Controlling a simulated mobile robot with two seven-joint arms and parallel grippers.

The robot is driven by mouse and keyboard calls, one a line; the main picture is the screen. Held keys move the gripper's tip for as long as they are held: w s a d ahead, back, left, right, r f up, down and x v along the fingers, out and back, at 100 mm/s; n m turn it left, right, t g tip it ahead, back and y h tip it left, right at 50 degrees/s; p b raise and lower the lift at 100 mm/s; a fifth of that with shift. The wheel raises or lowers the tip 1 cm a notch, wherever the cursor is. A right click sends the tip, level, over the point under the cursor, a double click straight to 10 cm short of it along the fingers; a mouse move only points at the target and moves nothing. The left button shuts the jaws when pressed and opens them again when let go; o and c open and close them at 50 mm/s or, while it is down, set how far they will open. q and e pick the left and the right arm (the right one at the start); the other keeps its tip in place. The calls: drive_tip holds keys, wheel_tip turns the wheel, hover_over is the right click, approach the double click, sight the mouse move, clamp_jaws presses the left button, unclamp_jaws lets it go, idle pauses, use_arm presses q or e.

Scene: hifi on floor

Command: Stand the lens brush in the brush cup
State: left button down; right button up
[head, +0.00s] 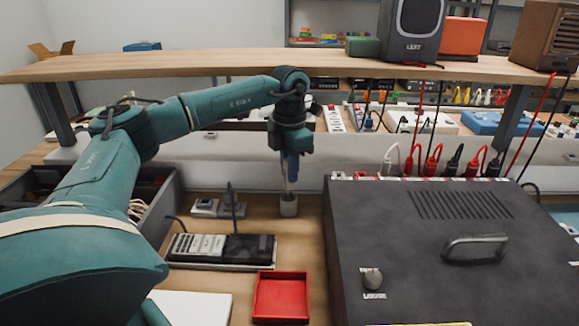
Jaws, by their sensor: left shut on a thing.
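The brush cup (288,208) is a small grey cup standing on the wooden bench, left of the large dark box. My left gripper (290,171) points down directly above the cup and is shut on the lens brush (288,186). Only a thin part of the brush shows below the fingers. It is roughly upright, and its lower end meets or enters the cup's mouth; I cannot tell how deep it sits. The fingers hide the rest of the brush. My right gripper is not in view.
A large dark box (440,245) with a handle and plugged leads stands right of the cup. A red tray (281,297) lies in front. A wooden shelf (200,65) spans behind.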

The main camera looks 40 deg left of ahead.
sight(289, 188)
use_arm(q)
drive_tip(key=shift+f+b, duration=0.65)
drive_tip(key=shift+f, duration=0.9)
idle(0.6)
drive_tip(key=c, duration=1.3)
unclamp_jaws()
